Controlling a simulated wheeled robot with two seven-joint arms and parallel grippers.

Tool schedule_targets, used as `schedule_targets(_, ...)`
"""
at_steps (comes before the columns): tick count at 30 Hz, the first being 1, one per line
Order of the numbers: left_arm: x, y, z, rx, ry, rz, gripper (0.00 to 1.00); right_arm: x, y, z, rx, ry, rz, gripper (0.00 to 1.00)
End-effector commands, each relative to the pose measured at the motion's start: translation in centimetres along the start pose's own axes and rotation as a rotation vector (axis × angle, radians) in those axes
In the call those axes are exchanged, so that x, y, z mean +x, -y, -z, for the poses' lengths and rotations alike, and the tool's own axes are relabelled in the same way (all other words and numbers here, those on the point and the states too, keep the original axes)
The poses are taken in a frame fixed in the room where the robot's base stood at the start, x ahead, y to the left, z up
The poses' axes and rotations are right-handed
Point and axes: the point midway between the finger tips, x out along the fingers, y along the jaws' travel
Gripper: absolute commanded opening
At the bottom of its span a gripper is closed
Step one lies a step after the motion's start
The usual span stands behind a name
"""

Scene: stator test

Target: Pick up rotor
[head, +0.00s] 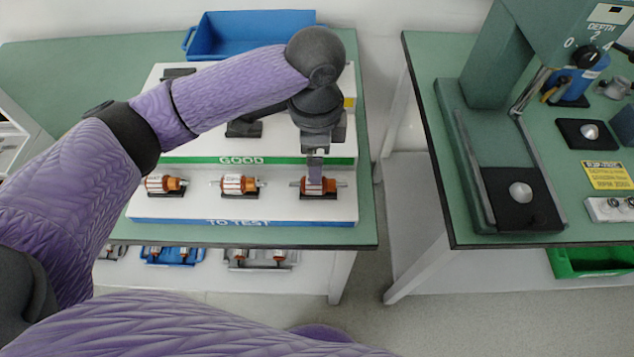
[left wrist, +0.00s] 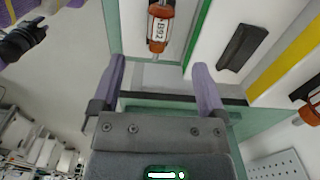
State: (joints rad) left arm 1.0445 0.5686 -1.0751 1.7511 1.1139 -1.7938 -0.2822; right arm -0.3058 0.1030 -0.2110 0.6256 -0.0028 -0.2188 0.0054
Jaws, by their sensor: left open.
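Three rotors with orange windings, white labelled bands and metal shafts lie in black cradles on the white TO TEST step: a left rotor (head: 165,184), a middle rotor (head: 238,184) and a right rotor (head: 309,187). My left gripper (head: 315,176) points down over the right rotor and partly hides it. In the left wrist view the gripper (left wrist: 161,72) is open, with its two fingers wide apart. A rotor marked B92 (left wrist: 159,29) shows beyond the fingertips, between their lines. Nothing is held.
The upper step marked GOOD (head: 240,160) carries black cradles and stands behind the rotors. A blue bin (head: 245,44) is at the back. More rotors sit in trays below the table. A green-topped bench (head: 450,180) with a press stands right, across a gap.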

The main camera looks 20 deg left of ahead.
Motion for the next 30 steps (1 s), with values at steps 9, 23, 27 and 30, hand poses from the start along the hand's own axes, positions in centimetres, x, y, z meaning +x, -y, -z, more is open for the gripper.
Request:
schedule_targets(9,6.5,-0.1,0.1,0.000,0.000,-0.002,0.94,3.3,-0.4,-1.1,-0.004,0.025,-0.006,0.35)
schedule_targets(23,8.1,-0.1,0.1,0.000,-0.002,0.003,0.62,3.7,-1.5,-2.7,-0.005,0.060,-0.023,0.35)
schedule_targets(27,8.1,-0.1,0.2,0.001,-0.002,0.003,0.32,3.7,-1.3,-2.6,-0.004,0.057,-0.021,0.35)
schedule_targets(30,8.0,-0.1,0.2,0.001,-0.002,0.003,0.11,3.7,-1.2,-2.4,-0.005,0.053,-0.019,0.35)
